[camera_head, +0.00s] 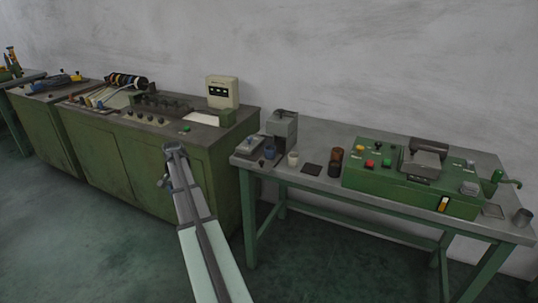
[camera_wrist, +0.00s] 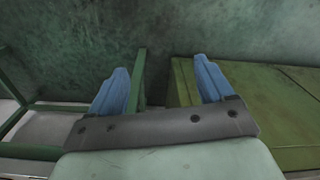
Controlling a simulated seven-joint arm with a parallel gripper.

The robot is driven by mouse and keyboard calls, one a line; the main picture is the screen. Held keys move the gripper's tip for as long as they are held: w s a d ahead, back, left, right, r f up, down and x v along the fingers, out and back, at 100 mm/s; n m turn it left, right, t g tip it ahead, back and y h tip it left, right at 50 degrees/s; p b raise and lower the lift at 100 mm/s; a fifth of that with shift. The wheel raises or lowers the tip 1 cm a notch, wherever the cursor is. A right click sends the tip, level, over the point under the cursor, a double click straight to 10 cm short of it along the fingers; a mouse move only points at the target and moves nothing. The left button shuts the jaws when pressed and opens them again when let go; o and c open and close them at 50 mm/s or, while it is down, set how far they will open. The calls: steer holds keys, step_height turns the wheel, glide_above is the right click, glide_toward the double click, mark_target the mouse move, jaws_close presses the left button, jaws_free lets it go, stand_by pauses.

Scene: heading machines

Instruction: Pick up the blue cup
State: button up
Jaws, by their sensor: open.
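A small blue cup (camera_head: 270,152) stands near the front left corner of the grey-topped table (camera_head: 320,189) in the head view. It is just left of a pale cup (camera_head: 293,159) and in front of a grey machine. The blue cup is not visible in the wrist view. My gripper (camera_wrist: 161,80) shows two blue fingers spread apart with nothing between them. In the head view my arm reaches up in front of the green cabinet, left of the cup and apart from it; the fingers are hard to make out there.
The grey machine (camera_head: 283,128) stands close behind the cups. Dark brown cylinders (camera_head: 335,164) and a green control box (camera_head: 409,181) stand farther right. The green cabinet (camera_head: 222,185) adjoins the table's left side. Open floor (camera_head: 320,265) lies in front.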

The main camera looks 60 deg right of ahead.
steer(key=s+d+r+m, duration=0.2)
steer(key=s+d+r, duration=0.15)
steer(key=d, duration=0.35)
steer(key=s+d+r+m, duration=0.2)
steer(key=s+d+r, duration=0.1)
steer(key=d+r, duration=0.3)
steer(key=s+d+r+m, duration=0.2)
steer(key=s+d+r, duration=0.1)
steer(key=d, duration=0.5)
step_height(320, 180, up, 10)
steer(key=m, duration=0.5)
glide_above(269, 148)
steer(key=s+a, duration=0.2)
steer(key=shift+n, duration=0.3)
steer(key=f, duration=1.4)
steer(key=shift+w, duration=0.4)
steer(key=shift+c, duration=0.4)
steer(key=c, duration=1)
